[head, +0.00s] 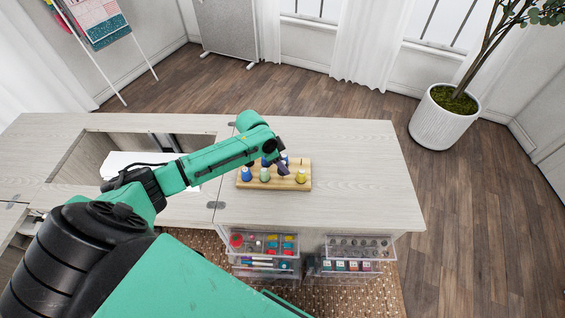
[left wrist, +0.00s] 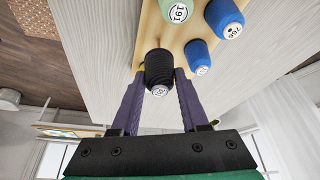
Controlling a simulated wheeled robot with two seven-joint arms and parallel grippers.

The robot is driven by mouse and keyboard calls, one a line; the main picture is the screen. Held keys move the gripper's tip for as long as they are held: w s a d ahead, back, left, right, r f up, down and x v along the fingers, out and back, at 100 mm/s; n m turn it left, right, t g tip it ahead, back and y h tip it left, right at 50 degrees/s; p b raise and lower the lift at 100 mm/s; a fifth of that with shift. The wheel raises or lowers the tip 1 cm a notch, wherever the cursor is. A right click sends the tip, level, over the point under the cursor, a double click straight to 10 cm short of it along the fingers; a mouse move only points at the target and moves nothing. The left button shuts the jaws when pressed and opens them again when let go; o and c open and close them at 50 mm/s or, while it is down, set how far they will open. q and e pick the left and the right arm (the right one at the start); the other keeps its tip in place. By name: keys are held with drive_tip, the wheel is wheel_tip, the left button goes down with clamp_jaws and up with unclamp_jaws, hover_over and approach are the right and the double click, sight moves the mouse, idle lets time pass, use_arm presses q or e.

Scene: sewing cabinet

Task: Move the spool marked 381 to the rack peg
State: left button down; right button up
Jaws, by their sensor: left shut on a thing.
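A black spool (left wrist: 158,66) is between the purple fingers of my left gripper (left wrist: 160,76), which is shut on it. Its end label is small and I cannot read it surely. In the head view my left gripper (head: 283,168) is over the wooden rack (head: 278,186), and the black spool is hard to make out there. The rack also shows in the left wrist view (left wrist: 148,40), behind the black spool. I cannot tell whether the spool touches the rack or a peg. My right gripper is not in view.
The rack holds a blue spool (head: 246,174), a green spool (head: 265,175), a yellow spool (head: 300,176) and other blue spools (left wrist: 197,56) close to my left gripper. The tabletop (head: 365,180) is clear right of the rack. Clear bins (head: 265,243) stand below the front edge.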

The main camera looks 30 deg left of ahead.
use_arm(q)
drive_tip(key=shift+f, duration=0.1)
drive_tip(key=shift+f+b, duration=0.9)
drive_tip(key=shift+f, duration=0.4)
drive_tip(key=shift+c, duration=1.7)
unclamp_jaws()
